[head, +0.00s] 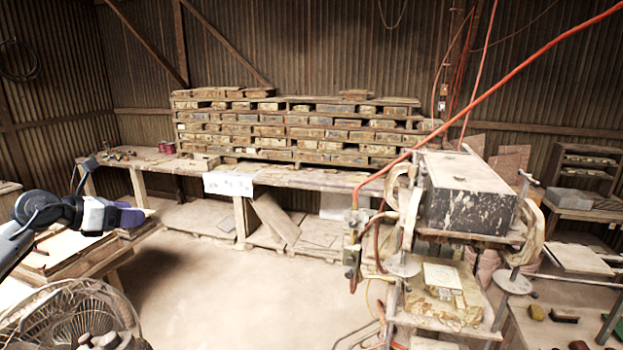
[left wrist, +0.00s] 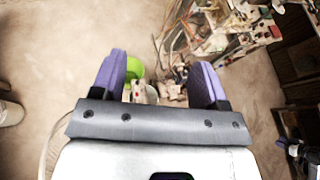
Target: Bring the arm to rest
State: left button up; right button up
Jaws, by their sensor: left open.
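My left gripper (head: 132,217) reaches in from the left in the head view, raised beside a wooden table. Its two purple fingers are spread apart in the left wrist view (left wrist: 162,78), with nothing held between them. Beyond and below the fingers, the wrist view shows floor, cables and parts of machinery. My right gripper is not seen in the head view.
The tile press (head: 470,190) stands at the right with hoses around it. A fan (head: 70,315) is at the lower left, near a wooden table (head: 85,262). A long bench (head: 300,180) with stacked tile racks (head: 300,130) lines the back. The middle floor (head: 240,285) is clear.

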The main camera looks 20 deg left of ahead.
pick_arm(q)
jog(key=s+d+r+n+t+y, duration=0.2)
jog(key=r+n+t+y, duration=0.1)
jog(key=r+n+t, duration=0.4)
jog(key=s+d+r+n+t+y, duration=0.1)
jog(key=d+r+n+t+y, duration=0.15)
jog(key=r+n, duration=0.45)
jog(key=s+d+r+n+t+y, duration=0.2)
jog(key=d+r+n+t+y, duration=0.15)
jog(key=r+t, duration=0.45)
jog(key=s+d+f+n+g+h+p, duration=0.1)
jog(key=s+d+f+n+g, duration=0.2)
jog(key=d+f+n+g, duration=0.65)
jog(key=s+d+f+n+g+p, duration=0.2)
jog(key=d+f, duration=0.3)
jog(key=f, duration=0.9)
jog(key=s+d+f+n+g+h+p, duration=0.1)
jog(key=s+d+f+n+g, duration=0.2)
jog(key=d+f+n+g, duration=0.55)
jog(key=s+d+f+g+h+p, duration=0.1)
jog(key=s+d+f+g, duration=0.1)
jog(key=s+f, duration=1.1)
jog(key=s+d+f+g+h+p, duration=0.1)
jog(key=s+f+g, duration=0.3)
jog(key=s+f, duration=1)
jog(key=shift+s+d+f+p, duration=0.15)
jog(key=shift+d+f+p, duration=0.55)
jog(key=shift+d, duration=0.15)
